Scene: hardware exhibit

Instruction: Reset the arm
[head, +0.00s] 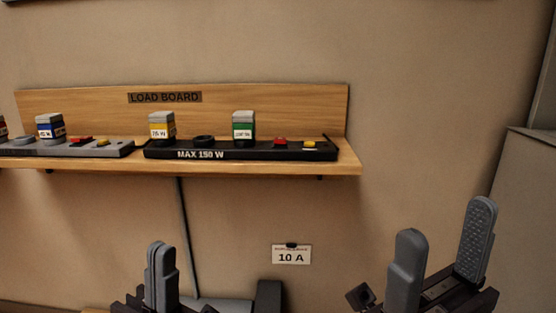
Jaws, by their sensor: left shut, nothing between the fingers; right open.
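My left gripper (161,272) is at the bottom left of the head view, pointing up, with its two grey fingers together and nothing between them. My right gripper (441,258) is at the bottom right, also pointing up, with its two fingers spread wide and nothing between them. Both are below the wooden shelf in the picture and look apart from everything on it. The arm links behind the grippers are mostly out of frame.
A wooden shelf (250,168) labelled LOAD BOARD holds a black strip (240,153) marked MAX 150 W with yellow and green blocks, and a grey strip (115,149) with a blue block (50,127). A 10 A card (291,256) is below. A grey cabinet (525,200) stands right.

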